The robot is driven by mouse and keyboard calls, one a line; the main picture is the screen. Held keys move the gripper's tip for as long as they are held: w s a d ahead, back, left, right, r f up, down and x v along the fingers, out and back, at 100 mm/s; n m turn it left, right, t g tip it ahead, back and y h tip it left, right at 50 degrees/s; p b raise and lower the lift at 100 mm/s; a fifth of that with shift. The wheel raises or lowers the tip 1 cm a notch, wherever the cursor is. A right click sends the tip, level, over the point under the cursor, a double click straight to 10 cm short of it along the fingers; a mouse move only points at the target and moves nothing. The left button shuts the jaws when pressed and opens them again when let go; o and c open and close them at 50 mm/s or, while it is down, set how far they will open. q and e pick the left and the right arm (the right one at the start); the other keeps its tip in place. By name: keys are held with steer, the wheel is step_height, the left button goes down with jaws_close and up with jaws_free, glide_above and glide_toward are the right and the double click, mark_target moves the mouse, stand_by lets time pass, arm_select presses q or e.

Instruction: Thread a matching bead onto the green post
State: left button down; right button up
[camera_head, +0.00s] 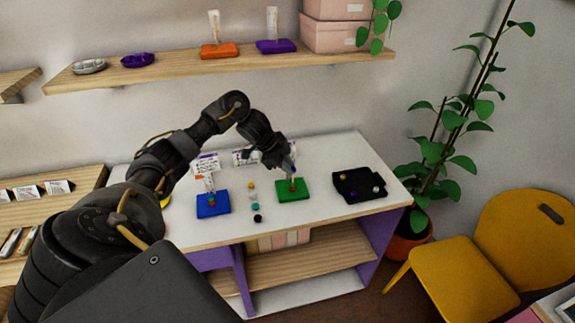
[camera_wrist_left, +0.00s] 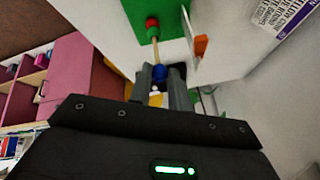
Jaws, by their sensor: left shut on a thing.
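The green board (camera_head: 303,192) lies on the white table and also shows at the top of the left wrist view (camera_wrist_left: 180,22). Its pale post (camera_wrist_left: 155,48) carries a red bead (camera_wrist_left: 152,21) with a green bead (camera_wrist_left: 153,32) against it. My left gripper (camera_head: 287,166) is over this board. In the left wrist view its fingers (camera_wrist_left: 160,80) are shut on a blue bead (camera_wrist_left: 161,71). The blue bead lines up with the post's free end. I cannot tell whether the post tip is inside it. My right gripper is not in view.
A card (camera_wrist_left: 199,47) stands close beside the post. A blue board (camera_head: 213,209) with a beaded post is to the left. Loose yellow (camera_head: 251,185), white, teal (camera_head: 255,207) and black beads (camera_head: 257,218) lie between. A black tray (camera_head: 345,188) with beads is at right.

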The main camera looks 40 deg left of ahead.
arm_select(q)
steer(key=shift+f, duration=0.3)
steer(key=shift+f, duration=0.4)
steer(key=shift+f+b, duration=0.15)
steer(key=shift+b, duration=0.15)
steer(key=c, duration=1.2)
jaws_free()
steer(key=shift+c, duration=0.2)
steer(key=v, duration=1.1)
steer(key=shift+b, duration=0.3)
